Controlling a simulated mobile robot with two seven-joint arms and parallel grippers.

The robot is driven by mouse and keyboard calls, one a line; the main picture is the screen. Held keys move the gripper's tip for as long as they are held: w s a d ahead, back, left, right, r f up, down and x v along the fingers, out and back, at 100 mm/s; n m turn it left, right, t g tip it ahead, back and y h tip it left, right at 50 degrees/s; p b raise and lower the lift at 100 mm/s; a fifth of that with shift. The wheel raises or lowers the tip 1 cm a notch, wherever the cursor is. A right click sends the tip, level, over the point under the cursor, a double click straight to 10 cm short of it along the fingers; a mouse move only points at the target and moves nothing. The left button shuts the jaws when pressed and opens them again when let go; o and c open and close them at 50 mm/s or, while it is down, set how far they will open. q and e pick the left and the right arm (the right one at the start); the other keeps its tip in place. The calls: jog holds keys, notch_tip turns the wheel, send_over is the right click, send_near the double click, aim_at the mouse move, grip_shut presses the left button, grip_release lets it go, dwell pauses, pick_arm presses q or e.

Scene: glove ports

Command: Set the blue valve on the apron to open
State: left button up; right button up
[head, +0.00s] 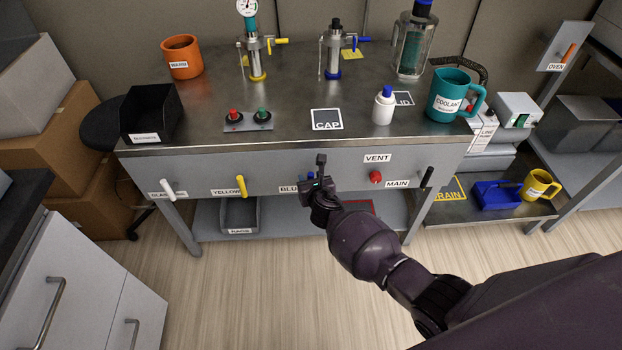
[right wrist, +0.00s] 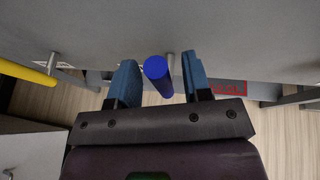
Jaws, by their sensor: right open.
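The blue valve's handle (right wrist: 158,75) sits on the apron (head: 240,165), the grey front panel under the bench top. In the right wrist view it is a blue rod with its end towards the camera, between my two fingers, with a gap on each side. A grey metal stem shows beside it. In the head view my right gripper (head: 318,178) is in front of the handle and hides most of it and part of its "BLU..." label (head: 288,189). My right gripper is open. My left gripper is not in view.
On the same apron are a white handle (head: 167,188), a yellow handle (head: 242,186), a red vent knob (head: 376,177) and a black main handle (head: 427,177). The bench top (head: 280,88) overhangs above, bearing mugs, valves and buttons. A lower shelf holds a grey bin (head: 240,215).

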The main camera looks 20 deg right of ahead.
pick_arm(q)
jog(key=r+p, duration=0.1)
jog(key=p, duration=0.1)
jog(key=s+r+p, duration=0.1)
jog(key=p, duration=0.1)
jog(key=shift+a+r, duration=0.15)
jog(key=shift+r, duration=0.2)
pick_arm(e)
jog(key=v, duration=1)
jog(key=shift+s, duration=0.15)
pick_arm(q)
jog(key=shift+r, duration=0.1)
pick_arm(e)
jog(key=shift+r, duration=0.1)
